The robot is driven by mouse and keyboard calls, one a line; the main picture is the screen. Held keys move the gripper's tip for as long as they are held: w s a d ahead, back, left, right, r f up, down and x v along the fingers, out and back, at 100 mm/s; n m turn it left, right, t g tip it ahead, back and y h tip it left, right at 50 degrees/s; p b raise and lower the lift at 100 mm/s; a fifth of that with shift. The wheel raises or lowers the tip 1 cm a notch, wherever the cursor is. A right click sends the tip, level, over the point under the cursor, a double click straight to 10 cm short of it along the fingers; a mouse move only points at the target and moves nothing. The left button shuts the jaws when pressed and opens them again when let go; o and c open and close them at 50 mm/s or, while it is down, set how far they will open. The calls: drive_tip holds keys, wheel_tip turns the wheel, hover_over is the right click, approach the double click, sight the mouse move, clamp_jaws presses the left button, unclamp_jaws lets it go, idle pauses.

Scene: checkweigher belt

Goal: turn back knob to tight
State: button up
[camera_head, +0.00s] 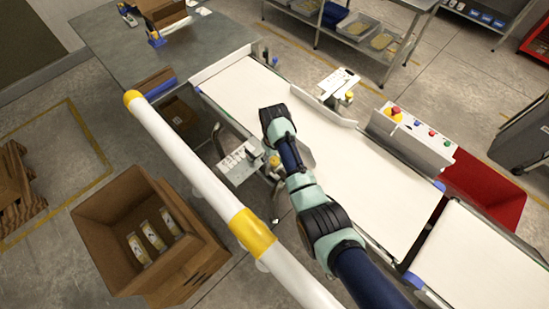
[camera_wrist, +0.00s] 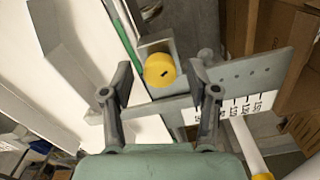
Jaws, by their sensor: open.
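A round yellow knob (camera_wrist: 158,70) with a small dark mark on its face shows in the wrist view, on a grey bracket. It also shows in the head view (camera_head: 275,161), partly hidden by my arm. A metal plate with a printed scale (camera_wrist: 236,108) extends beside it. My gripper (camera_wrist: 161,76) is open, with one finger at each side of the knob in the wrist view and visible gaps between. I cannot tell how far the fingertips are from it in depth. A second yellow knob (camera_head: 349,96) stands on a scaled plate across the belt.
The white belt (camera_head: 375,180) runs beneath my arm. A white rail with yellow bands (camera_head: 185,160) runs along the near side. An open carton (camera_head: 120,255) with several packs stands left. A control box (camera_head: 420,135) with a red button stands beyond the belt.

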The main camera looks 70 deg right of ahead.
clamp_jaws()
drive_tip(key=shift+r+m, duration=0.1)
drive_tip(key=shift+m, duration=0.2)
drive_tip(key=shift+m+p, duration=0.8)
drive_tip(key=shift+m, duration=0.1)
drive_tip(key=m+p, duration=0.1)
drive_tip(key=m, duration=0.2)
drive_tip(key=m+p, duration=0.2)
drive_tip(key=m, duration=0.5)
drive_tip(key=m+p, duration=0.1)
drive_tip(key=m, duration=1)
drive_tip(key=shift+m, duration=0.3)
